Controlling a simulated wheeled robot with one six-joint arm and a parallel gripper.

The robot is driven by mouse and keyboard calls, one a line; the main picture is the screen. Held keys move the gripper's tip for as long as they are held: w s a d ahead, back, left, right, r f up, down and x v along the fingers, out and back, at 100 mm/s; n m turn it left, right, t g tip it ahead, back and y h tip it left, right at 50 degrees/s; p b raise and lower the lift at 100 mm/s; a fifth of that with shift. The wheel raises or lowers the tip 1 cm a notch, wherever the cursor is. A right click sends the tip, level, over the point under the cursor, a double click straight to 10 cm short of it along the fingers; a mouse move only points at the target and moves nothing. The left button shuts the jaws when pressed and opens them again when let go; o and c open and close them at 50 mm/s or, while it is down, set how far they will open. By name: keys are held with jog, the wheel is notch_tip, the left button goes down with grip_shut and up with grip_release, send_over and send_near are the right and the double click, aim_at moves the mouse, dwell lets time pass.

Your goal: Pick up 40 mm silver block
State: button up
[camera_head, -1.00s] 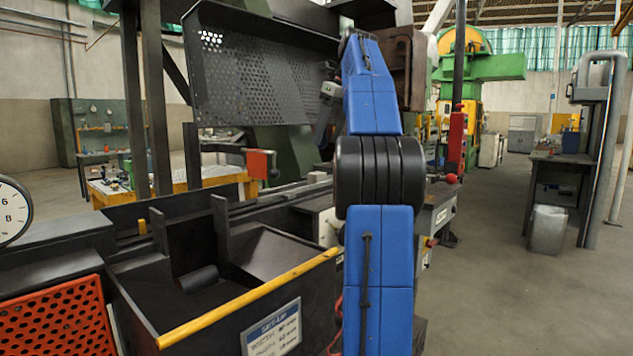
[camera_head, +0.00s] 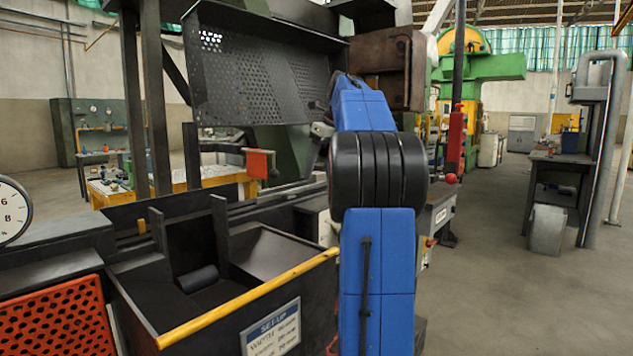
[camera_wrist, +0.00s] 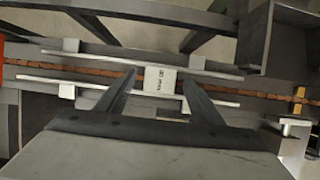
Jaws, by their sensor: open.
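In the wrist view a small silver block (camera_wrist: 160,80) with dark markings on its face sits between two pale rails, over a brown rod-like line. The marking is too small to read surely. My gripper (camera_wrist: 158,74) is open, its two dark fingers reaching toward the block. One fingertip lies to the left of the block and one to the right, with gaps on both sides. I cannot tell how far above the block the fingertips are. In the head view my blue arm hides the gripper, and I cannot make out the block there.
The pale rails (camera_wrist: 205,92) run along both sides of the block. A small yellow-brown piece (camera_wrist: 299,96) stands at the right. In the head view a dark bin with a yellow edge (camera_head: 250,297) is front left, below a perforated panel (camera_head: 265,75). Open floor lies to the right.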

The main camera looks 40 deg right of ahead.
jog(key=shift+f, duration=0.15)
jog(key=c, duration=1.4)
jog(key=shift+w, duration=0.1)
jog(key=shift+c, duration=0.2)
